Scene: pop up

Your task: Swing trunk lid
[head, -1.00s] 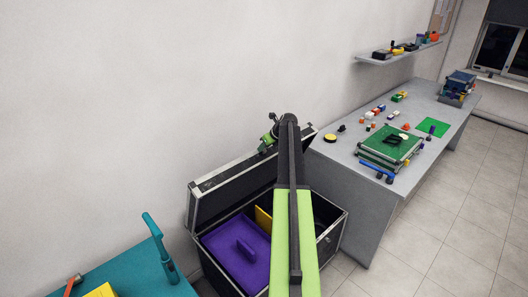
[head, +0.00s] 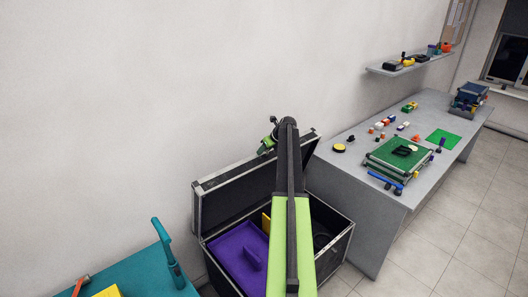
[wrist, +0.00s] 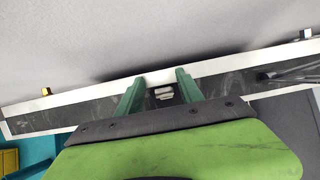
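A black trunk (head: 341,239) with pale metal edging stands open against the wall in the head view. Its lid (head: 235,197) is raised and leans back toward the wall. My gripper (head: 268,146) is at the lid's upper edge, partly hidden behind my arm. In the wrist view, my gripper (wrist: 160,78) has its two green fingers apart, one on each side of a small pale fitting on the lid's edge (wrist: 75,108). I cannot tell whether the fingers touch the lid.
Inside the trunk are a purple panel (head: 237,252) and a yellow piece (head: 266,222). A grey table (head: 345,172) with several small parts stands at the right. A teal table (head: 140,277) is at the lower left. Open floor (head: 455,245) lies at the lower right.

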